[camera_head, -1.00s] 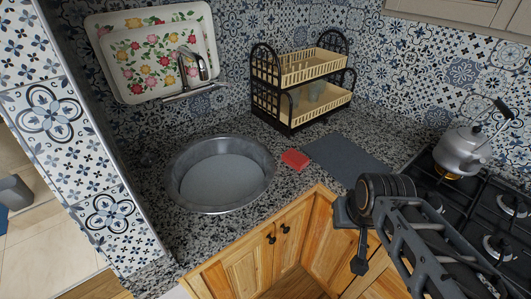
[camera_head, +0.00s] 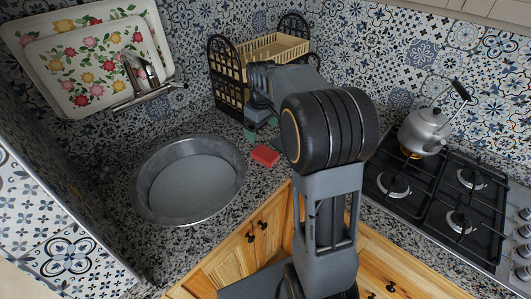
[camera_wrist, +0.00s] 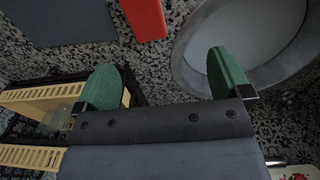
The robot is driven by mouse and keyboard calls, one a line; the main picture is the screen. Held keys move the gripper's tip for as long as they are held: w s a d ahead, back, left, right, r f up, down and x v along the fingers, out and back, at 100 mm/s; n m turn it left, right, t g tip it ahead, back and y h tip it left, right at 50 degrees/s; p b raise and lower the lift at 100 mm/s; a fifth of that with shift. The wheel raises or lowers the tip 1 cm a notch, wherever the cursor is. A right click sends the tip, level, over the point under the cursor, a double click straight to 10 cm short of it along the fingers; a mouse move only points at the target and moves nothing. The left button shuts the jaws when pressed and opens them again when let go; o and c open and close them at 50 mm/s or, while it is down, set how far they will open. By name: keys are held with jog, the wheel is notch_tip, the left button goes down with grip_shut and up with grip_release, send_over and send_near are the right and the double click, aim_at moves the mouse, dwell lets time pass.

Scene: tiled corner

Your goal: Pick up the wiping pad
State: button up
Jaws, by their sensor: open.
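The wiping pad, a small red block (camera_head: 265,156), lies flat on the speckled granite counter, just right of the round metal basin. In the wrist view the red pad (camera_wrist: 145,18) is at the top edge and partly cut off. My gripper (camera_wrist: 165,82) is open with its green fingers wide apart, and nothing is between them. In the head view my gripper (camera_head: 256,130) is above the counter behind the pad, partly hidden by my own wrist. The fingers are apart from the pad.
The metal basin (camera_head: 148,201) stands left of the pad. A two-tier black and cream rack (camera_head: 226,82) stands behind my gripper. A dark flat mat (camera_wrist: 60,22) lies beside the pad. A kettle (camera_head: 424,132) sits on the gas hob (camera_head: 452,184) at right.

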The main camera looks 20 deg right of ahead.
notch_tip(320, 180, down, 2)
jog(key=w+d, duration=0.2)
jog(key=w, duration=0.1)
jog(key=p, duration=0.1)
send_over(265, 152)
jog(key=shift+n+g, duration=0.3)
notch_tip(265, 152, down, 7)
jog(key=shift+s+a+r, duration=0.1)
jog(key=shift+f+p, duration=0.8)
jog(key=shift+f, duration=2.45)
jog(key=shift+c, duration=0.4)
jog(key=c, duration=0.9)
